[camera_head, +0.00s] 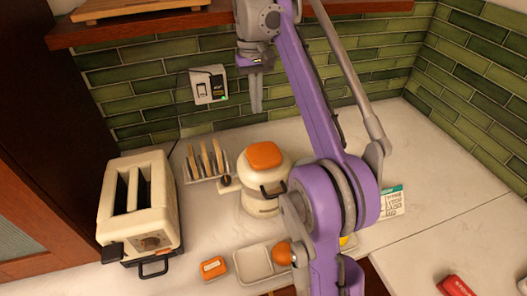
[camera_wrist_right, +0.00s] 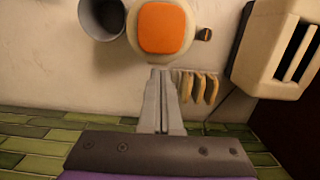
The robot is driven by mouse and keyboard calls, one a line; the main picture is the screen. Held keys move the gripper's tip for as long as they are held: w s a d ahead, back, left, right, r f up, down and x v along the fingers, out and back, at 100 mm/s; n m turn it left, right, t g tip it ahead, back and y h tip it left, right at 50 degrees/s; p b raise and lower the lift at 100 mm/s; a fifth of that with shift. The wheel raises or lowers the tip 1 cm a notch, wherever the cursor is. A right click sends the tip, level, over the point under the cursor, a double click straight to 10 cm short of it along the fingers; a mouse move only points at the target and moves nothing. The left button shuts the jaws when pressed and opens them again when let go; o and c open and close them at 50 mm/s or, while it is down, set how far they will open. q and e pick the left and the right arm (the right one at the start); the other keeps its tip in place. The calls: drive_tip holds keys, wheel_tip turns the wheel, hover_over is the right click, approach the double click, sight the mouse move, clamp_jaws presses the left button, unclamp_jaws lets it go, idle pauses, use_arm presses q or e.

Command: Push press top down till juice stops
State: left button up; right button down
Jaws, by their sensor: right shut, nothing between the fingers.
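The press (camera_head: 262,195) is a cream rounded appliance with an orange top (camera_head: 264,156) and a dark handle, standing on the white counter. Its orange top shows large at the upper middle of the right wrist view (camera_wrist_right: 165,28). My right gripper (camera_head: 256,110) is shut and empty, pointing down behind and above the press. In the right wrist view its closed fingertips (camera_wrist_right: 160,72) appear just below the orange top, apart from it in the picture. A grey cup (camera_wrist_right: 103,17) stands beside the press. No juice is visible. My left gripper is not in view.
A cream toaster (camera_head: 160,207) stands left, with a toast rack (camera_head: 192,172) between it and the press. A green tiled wall (camera_head: 150,95) and wooden shelf (camera_head: 170,22) are behind.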

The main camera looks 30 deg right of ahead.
sight(263, 151)
drive_tip(key=s, duration=0.1)
drive_tip(key=s+f, duration=0.2)
drive_tip(key=shift+s+a+f, duration=0.2)
drive_tip(key=shift+s+a, duration=0.15)
drive_tip(key=shift+s, duration=0.05)
drive_tip(key=shift+w, duration=0.1)
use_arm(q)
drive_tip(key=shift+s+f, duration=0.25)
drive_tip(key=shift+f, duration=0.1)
use_arm(e)
drive_tip(key=shift+f, duration=0.5)
drive_tip(key=f+b, duration=0.1)
drive_tip(key=f, duration=0.1)
drive_tip(key=f+b, duration=0.1)
drive_tip(key=f, duration=0.1)
drive_tip(key=s+f+b, duration=0.1)
drive_tip(key=f, duration=0.1)
drive_tip(key=shift+b, duration=0.4)
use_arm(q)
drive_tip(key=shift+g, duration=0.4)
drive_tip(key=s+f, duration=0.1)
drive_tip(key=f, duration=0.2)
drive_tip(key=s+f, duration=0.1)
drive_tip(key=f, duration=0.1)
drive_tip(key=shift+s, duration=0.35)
use_arm(e)
drive_tip(key=shift+w+a, duration=0.1)
drive_tip(key=shift+f, duration=0.1)
